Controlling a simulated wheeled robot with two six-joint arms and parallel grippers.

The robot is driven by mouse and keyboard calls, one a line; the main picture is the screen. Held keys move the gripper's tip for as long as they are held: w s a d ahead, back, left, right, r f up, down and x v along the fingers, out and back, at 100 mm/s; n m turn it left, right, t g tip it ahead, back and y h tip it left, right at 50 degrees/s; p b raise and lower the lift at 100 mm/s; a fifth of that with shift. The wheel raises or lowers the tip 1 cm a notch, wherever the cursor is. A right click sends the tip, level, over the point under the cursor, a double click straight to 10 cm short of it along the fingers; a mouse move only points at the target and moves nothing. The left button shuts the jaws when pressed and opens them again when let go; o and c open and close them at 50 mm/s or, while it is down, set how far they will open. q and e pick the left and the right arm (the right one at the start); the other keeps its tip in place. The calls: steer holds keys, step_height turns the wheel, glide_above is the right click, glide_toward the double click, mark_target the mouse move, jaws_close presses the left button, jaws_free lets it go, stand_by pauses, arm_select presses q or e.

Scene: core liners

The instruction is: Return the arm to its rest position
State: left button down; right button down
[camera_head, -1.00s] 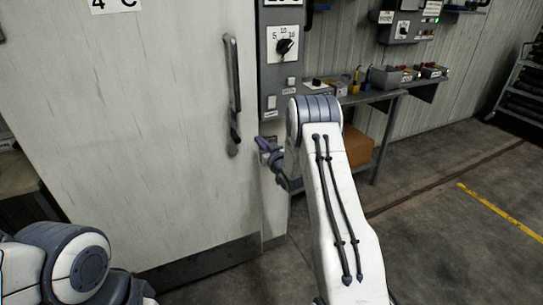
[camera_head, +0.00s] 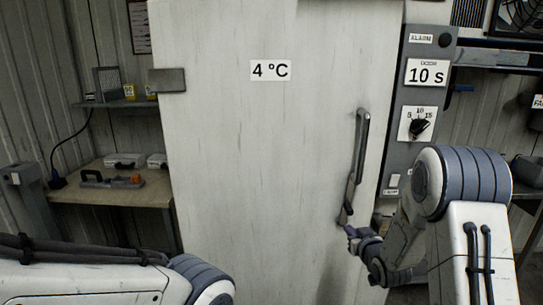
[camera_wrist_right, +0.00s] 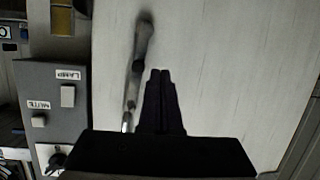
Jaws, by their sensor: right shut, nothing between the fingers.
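My right arm (camera_head: 465,210) comes in from the lower right of the head view, bent at the elbow. Its gripper (camera_head: 350,232) is shut and empty, by the lower end of the door handle (camera_head: 360,150). In the right wrist view the shut fingers (camera_wrist_right: 160,72) point towards the white door (camera_wrist_right: 225,60), with the handle (camera_wrist_right: 138,60) just left of them. I cannot tell whether they touch the door. Of my left arm (camera_head: 90,280), links show at the lower left of the head view; its gripper is out of view.
The white door (camera_head: 260,150) marked 4 °C fills the middle. A grey control panel (camera_head: 415,90) with a dial stands right of it. Its lamp and mute switches (camera_wrist_right: 67,95) show in the wrist view. A workbench (camera_head: 110,188) with cases stands at the left.

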steer(key=s+a+r+n+g+y+p, duration=0.1)
steer(key=s+a+r+g+p, duration=0.15)
steer(key=s+a, duration=0.55)
steer(key=s+a+r+n+g+p, duration=0.1)
steer(key=s+a+r+n+g, duration=0.2)
steer(key=s+a, duration=0.5)
steer(key=s+a+r+g, duration=0.1)
steer(key=s+g, duration=0.2)
steer(key=s, duration=0.5)
steer(key=s+a+r+n+g+p, duration=0.1)
steer(key=s+a+r+g, duration=0.1)
steer(key=s, duration=0.7)
steer(key=s+a+r+n+g+p, duration=0.1)
steer(key=s+g, duration=0.3)
steer(key=s, duration=0.4)
steer(key=shift+s+a+r+h, duration=0.2)
steer(key=shift+a+r+h, duration=0.15)
steer(key=shift+h, duration=0.05)
